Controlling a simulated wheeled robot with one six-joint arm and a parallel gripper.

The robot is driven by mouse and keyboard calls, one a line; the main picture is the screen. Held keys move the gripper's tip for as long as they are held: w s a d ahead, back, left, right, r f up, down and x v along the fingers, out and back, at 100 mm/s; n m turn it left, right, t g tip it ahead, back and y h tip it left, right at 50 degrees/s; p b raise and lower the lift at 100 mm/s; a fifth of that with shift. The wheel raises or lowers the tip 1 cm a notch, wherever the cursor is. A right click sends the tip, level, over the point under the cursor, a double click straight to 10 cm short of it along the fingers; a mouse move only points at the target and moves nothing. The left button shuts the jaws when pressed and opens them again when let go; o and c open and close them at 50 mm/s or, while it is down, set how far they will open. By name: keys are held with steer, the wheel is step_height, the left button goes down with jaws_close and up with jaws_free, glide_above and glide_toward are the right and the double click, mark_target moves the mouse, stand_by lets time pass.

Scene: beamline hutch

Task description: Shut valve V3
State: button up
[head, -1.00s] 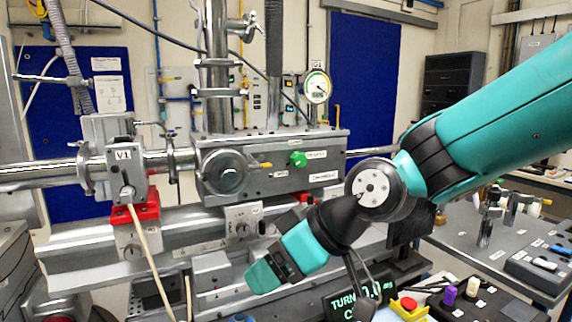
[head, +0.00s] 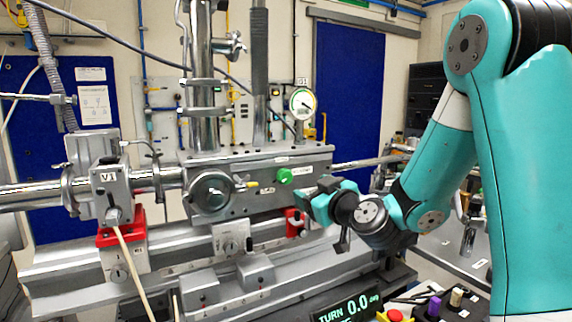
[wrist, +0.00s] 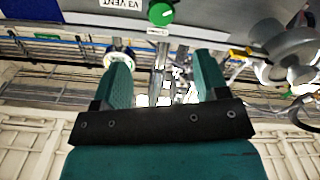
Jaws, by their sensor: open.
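The green round knob (head: 285,176) sits on the front of the grey metal housing (head: 235,192) in the head view. In the wrist view the green knob (wrist: 161,13) is at the top edge, beside a white label reading V3 VENT (wrist: 122,3), which appears upside down. My gripper (head: 311,197) is just right of and below the knob in the head view. In the wrist view my gripper (wrist: 163,72) has its two teal fingers spread apart with nothing between them. The knob lies beyond the fingertips, apart from them.
Valve V1 (head: 108,187) stands on a red clamp at the left. A round dial gauge (head: 303,102) rises behind the housing. A display (head: 350,307) reads TURN 0.0 deg. A red button (head: 395,315) and small knobs are at the lower right.

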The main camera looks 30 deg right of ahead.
mark_target(287, 177)
steer(key=w+p, duration=0.4)
steer(key=w, duration=0.2)
steer(key=w+p, duration=0.5)
steer(key=w, duration=0.1)
steer(key=shift+a+r, duration=0.1)
steer(key=shift+r, duration=0.1)
steer(key=shift+w+f, duration=0.25)
steer(key=shift+w, duration=0.35)
steer(key=c, duration=0.9)
